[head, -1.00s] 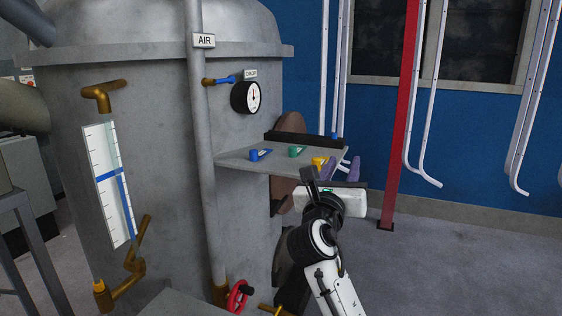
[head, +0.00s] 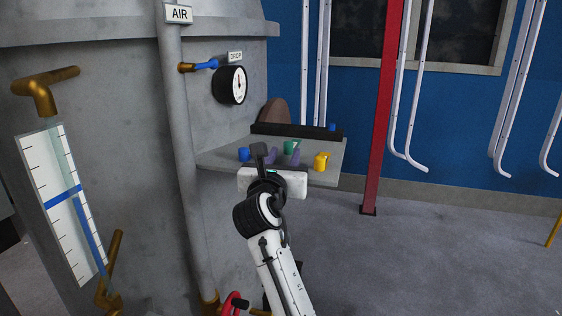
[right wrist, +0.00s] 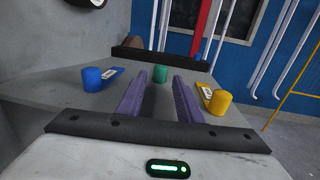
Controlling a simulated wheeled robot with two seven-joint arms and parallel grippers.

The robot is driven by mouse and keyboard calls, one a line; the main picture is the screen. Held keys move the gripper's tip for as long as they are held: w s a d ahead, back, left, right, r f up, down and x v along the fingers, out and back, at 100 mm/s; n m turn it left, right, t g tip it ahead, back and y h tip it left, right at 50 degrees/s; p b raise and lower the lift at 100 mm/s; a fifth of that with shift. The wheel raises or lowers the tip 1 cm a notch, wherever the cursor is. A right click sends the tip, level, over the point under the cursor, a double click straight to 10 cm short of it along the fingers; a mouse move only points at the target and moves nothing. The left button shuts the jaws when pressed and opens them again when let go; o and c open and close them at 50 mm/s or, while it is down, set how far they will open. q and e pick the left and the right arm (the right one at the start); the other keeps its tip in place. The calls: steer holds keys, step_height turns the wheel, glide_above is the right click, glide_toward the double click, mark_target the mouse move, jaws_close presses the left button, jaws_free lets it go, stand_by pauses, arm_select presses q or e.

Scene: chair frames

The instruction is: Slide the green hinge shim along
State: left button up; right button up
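The green hinge shim (head: 291,147) stands on a grey shelf (head: 215,157), between a blue shim (head: 244,154) on its left and a yellow shim (head: 320,161) on its right. In the right wrist view the green shim (right wrist: 160,73) shows straight ahead, in the gap beyond my purple fingertips. My right gripper (head: 284,157) is open and empty over the front of the shelf. Its fingers point at the green shim, apparently short of it. The blue shim (right wrist: 93,78) and yellow shim (right wrist: 217,99) lie outside the fingers. My left gripper is not in view.
A dark raised strip (head: 297,131) runs along the shelf's back edge. A grey tank with a vertical pipe (head: 180,150) and a round gauge (head: 230,85) stands left. A red post (head: 382,110) stands to the right.

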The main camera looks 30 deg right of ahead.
mark_target(287, 147)
steer(key=b+x, duration=0.1)
steer(key=x, duration=0.2)
steer(key=shift+w+d+r, duration=0.1)
steer(key=shift+w+d, duration=0.05)
steer(key=shift+d, duration=0.1)
steer(key=shift+c, duration=0.2)
steer(key=shift+a+r, duration=0.2)
steer(key=shift+r, duration=0.05)
steer(key=c, duration=0.3)
steer(key=shift+d, duration=0.1)
jaws_close()
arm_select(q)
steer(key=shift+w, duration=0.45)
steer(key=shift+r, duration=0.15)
arm_select(e)
steer(key=o, duration=0.5)
jaws_free()
steer(key=shift+f, duration=0.1)
steer(key=shift+o, duration=0.2)
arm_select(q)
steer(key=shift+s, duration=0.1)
